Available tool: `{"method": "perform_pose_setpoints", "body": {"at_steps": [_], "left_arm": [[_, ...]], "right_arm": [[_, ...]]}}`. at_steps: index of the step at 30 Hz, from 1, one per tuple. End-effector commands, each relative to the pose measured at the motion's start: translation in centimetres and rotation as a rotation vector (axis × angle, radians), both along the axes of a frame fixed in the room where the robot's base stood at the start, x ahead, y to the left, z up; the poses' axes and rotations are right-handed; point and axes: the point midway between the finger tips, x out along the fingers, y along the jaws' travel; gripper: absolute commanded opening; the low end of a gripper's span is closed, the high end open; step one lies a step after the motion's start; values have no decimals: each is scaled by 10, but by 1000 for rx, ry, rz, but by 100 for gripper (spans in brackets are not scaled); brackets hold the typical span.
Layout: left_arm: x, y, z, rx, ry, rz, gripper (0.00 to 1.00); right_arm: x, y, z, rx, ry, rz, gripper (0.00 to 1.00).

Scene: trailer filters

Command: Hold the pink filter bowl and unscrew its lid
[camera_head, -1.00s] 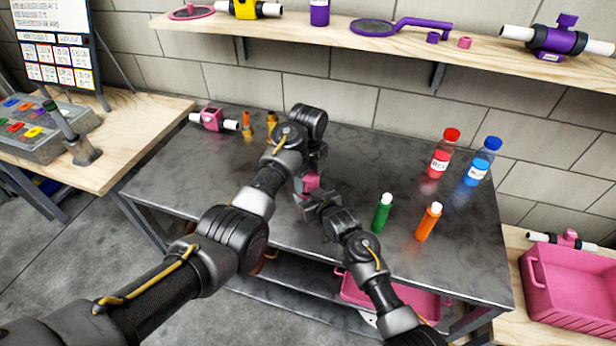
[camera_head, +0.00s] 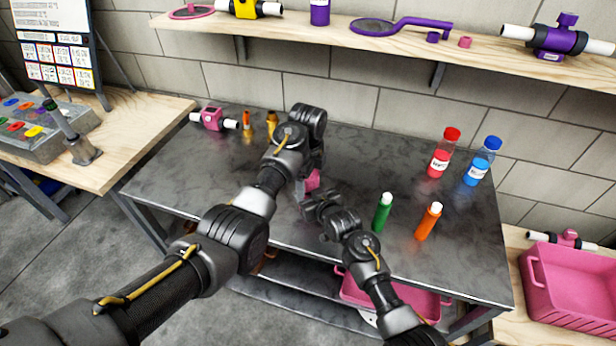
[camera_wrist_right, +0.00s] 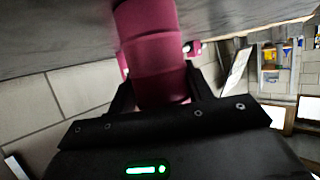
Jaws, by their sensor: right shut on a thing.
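The pink filter bowl (camera_head: 312,181) stands mostly hidden between my two grippers at the middle of the dark table. In the right wrist view the pink bowl (camera_wrist_right: 160,68) lies between the black fingers of my right gripper (camera_wrist_right: 160,92), which is shut on it. My right gripper (camera_head: 304,198) reaches it from the front right. My left gripper (camera_head: 313,168) is above the bowl, pointing down at its top. Its fingertips and the lid are hidden behind my wrist and arm, so I cannot tell whether it grips the lid.
A green bottle (camera_head: 382,212) and an orange bottle (camera_head: 428,221) stand to the right. Red (camera_head: 440,160) and blue (camera_head: 478,166) bottles stand behind them. A pink filter housing with white pipes (camera_head: 212,119) lies at the back left. A pink crate (camera_head: 572,290) is at the far right.

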Motion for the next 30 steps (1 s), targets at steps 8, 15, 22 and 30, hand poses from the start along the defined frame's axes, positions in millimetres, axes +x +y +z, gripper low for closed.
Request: {"method": "perform_pose_setpoints", "body": {"at_steps": [8, 15, 22, 30], "left_arm": [[1, 0, 4, -1, -2, 0, 78], [1, 0, 35, -2, -2, -1, 78], [0, 0, 45, 0, -1, -1, 76], [1, 0, 70, -2, -4, -198, 74]], "right_arm": [[0, 0, -1, -1, 3, 0, 0], [0, 0, -1, -2, 1, 0, 0], [0, 0, -1, -2, 1, 0, 0], [0, 0, -1, -2, 1, 0, 0]]}}
